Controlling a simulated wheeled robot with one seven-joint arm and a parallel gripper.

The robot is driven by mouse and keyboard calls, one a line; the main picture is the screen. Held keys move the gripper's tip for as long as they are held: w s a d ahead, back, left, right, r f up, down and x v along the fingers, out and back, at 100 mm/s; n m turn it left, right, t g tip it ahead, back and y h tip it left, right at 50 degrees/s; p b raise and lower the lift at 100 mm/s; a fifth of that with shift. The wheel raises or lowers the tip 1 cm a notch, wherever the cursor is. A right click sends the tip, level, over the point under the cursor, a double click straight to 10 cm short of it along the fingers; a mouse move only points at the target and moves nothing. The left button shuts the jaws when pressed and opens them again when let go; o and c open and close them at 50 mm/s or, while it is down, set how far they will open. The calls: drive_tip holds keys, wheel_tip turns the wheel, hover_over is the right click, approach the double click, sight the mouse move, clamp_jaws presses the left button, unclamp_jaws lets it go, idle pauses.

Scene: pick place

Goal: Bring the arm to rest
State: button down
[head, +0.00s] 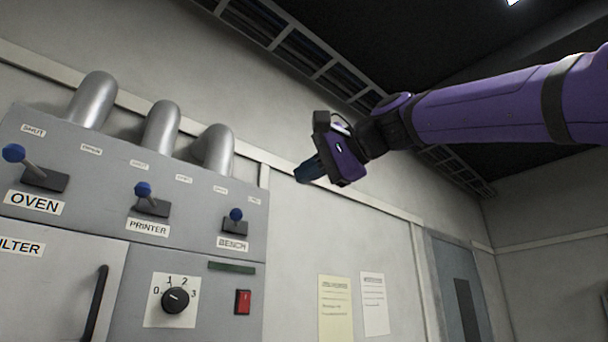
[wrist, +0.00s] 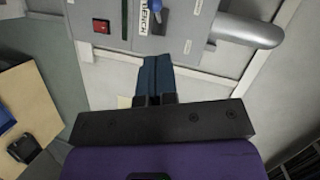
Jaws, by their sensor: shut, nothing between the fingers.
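My gripper (head: 309,170) is at the end of my purple arm, held in the air to the right of the grey control panel (head: 95,165) in the head view. Its dark blue fingers are together with nothing between them; they also show in the wrist view (wrist: 155,75). The fingers point down and left in the head view. They look apart from the panel and from the wall.
The panel has blue-knobbed levers labelled OVEN (head: 30,166), PRINTER (head: 147,198) and BENCH (head: 235,223), a rotary dial (head: 175,300) and a red switch (head: 243,301). Pipes (head: 160,128) rise behind it. Two paper notes (head: 335,308) hang on the wall. A wooden surface (wrist: 28,105) shows in the wrist view.

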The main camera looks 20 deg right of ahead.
drive_tip(key=shift+f, duration=0.1)
idle(0.3)
drive_tip(key=s+d+f+n+g+h, duration=0.2)
drive_tip(key=s+d+f+h, duration=0.1)
drive_tip(key=f, duration=1.3)
drive_tip(key=s+d+f+n+g+h, duration=0.2)
drive_tip(key=s+f, duration=0.3)
drive_tip(key=f, duration=1.1)
drive_tip(key=s+d+f+n+g+h, duration=0.3)
drive_tip(key=s+d+f+n, duration=0.1)
drive_tip(key=f, duration=1.1)
drive_tip(key=shift+s+d+f+h, duration=0.35)
drive_tip(key=shift+s+f+h, duration=0.05)
drive_tip(key=shift+s, duration=0.15)
